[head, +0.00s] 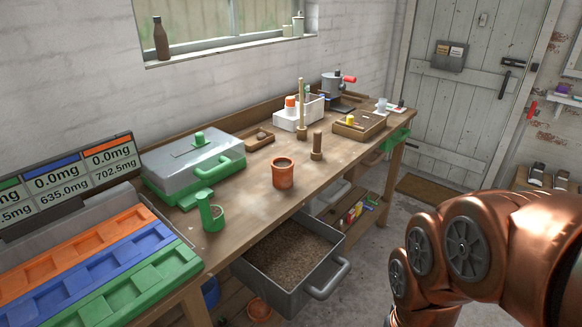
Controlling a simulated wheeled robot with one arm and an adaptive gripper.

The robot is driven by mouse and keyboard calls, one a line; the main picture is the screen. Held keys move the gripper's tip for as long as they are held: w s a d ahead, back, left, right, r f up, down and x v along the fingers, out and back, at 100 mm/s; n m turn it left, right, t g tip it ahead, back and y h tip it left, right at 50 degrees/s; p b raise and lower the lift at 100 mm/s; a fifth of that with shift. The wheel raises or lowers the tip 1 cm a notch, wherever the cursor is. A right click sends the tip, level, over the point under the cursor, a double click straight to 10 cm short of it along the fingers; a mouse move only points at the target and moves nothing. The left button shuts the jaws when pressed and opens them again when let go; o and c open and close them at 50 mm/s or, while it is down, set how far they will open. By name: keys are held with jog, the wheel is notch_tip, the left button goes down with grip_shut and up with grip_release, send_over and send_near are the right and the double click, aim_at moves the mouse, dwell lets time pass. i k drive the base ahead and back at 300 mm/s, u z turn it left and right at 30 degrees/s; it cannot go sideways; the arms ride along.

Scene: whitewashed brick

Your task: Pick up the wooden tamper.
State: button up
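A short brown wooden piece with a wider foot, which looks like the wooden tamper (317,145), stands upright on the wooden bench (252,195), right of and behind the terracotta pot (283,173). A taller, thin wooden post (302,103) stands behind it, beside the white box. Nothing touches the tamper as far as I can see. My copper arm fills the lower right, off the bench's front side. My gripper's fingers do not show, so its state is hidden.
A white box (298,114) and a wooden tray (360,127) stand behind. An open drawer of brown granules (290,252) juts out in front. Bare bench surrounds the tamper.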

aim_at(316, 153)
jog(key=z, duration=1.2)
jog(key=i, duration=2.7)
jog(key=u, duration=3.95)
jog(key=i, duration=0.5)
